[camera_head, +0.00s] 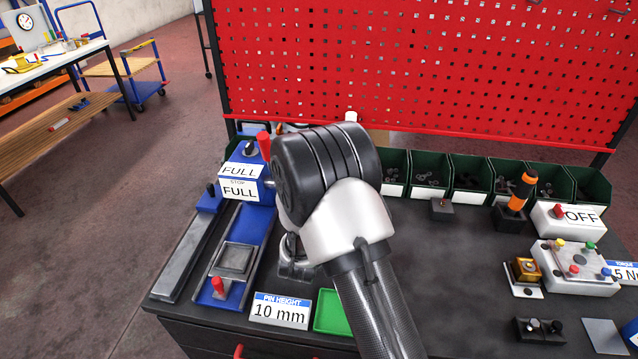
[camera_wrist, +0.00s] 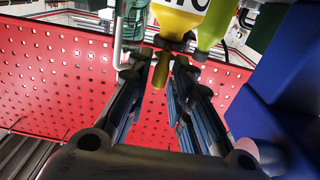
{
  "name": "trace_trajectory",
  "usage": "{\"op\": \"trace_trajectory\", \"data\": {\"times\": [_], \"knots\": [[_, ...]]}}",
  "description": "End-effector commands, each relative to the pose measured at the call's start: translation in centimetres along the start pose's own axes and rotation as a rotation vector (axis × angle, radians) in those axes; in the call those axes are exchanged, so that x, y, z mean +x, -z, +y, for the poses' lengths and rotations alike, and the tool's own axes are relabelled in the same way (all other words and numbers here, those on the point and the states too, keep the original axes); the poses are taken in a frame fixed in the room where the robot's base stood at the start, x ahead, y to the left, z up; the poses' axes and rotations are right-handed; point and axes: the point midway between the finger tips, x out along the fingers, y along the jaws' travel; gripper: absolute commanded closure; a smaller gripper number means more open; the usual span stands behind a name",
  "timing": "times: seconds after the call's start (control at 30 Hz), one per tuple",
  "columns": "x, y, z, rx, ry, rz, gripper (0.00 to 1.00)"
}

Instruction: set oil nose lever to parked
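My gripper (camera_wrist: 158,76) is open in the wrist view, with a gap between its two dark fingers. A yellow bottle-like body (camera_wrist: 180,18) is beyond the fingertips, and its yellow nose (camera_wrist: 160,70) points into the gap. I cannot tell whether a finger touches the nose. A red lever (camera_head: 264,146) stands by a blue unit (camera_head: 262,190) with "FULL" signs. I cannot tell from the frames which part is the oil nose lever or where its parked position is.
A yellow-green body (camera_wrist: 215,25) is right of the yellow one, and a blue block (camera_wrist: 275,85) fills the right side of the wrist view. A red pegboard (camera_head: 430,60) stands behind the table. Green bins (camera_head: 430,175) line the back. The dark table middle (camera_head: 440,260) is mostly clear.

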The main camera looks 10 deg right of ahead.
Motion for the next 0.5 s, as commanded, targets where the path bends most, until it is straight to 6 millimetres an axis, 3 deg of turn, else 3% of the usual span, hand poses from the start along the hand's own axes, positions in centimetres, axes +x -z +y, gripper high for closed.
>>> {"op": "trace_trajectory", "data": {"times": [0.5], "knots": [[-9.6, 0.0, -0.1, -0.002, 0.005, -0.002, 0.8]]}}
